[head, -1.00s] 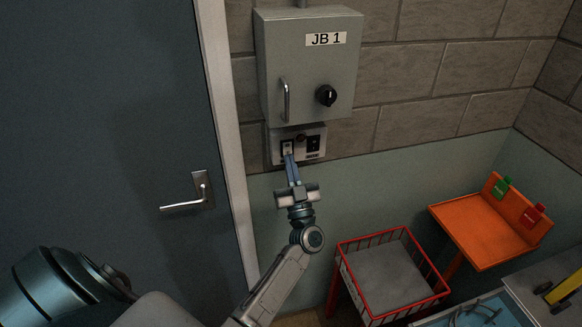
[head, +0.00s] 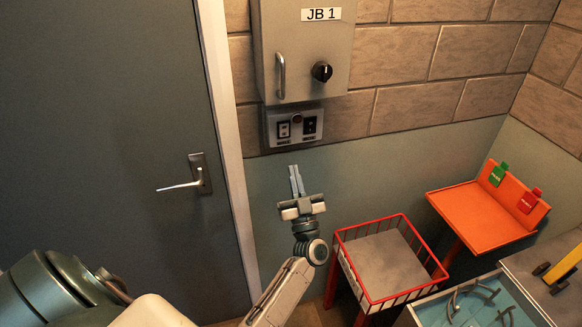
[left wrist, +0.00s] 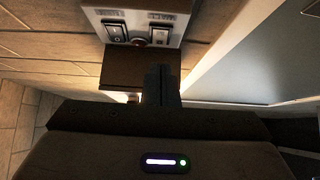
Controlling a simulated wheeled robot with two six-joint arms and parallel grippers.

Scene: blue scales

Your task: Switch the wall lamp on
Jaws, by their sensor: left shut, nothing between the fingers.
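A grey switch panel (head: 295,126) is on the wall under the junction box. It carries a white-framed rocker switch (head: 284,130) on its left, a round knob above the middle and a black switch (head: 310,125) on its right. The panel also shows at the top of the left wrist view (left wrist: 138,22). My left gripper (head: 296,168) is shut and empty, below the panel and apart from it. It also shows in the left wrist view (left wrist: 160,72). The lamp itself is not in view. My right gripper is not in view.
A grey box marked JB 1 (head: 301,70), with a handle and a black knob, hangs above the panel. A door (head: 110,130) stands at left. A red wire basket (head: 340,243) and an orange table (head: 478,220) stand at lower right.

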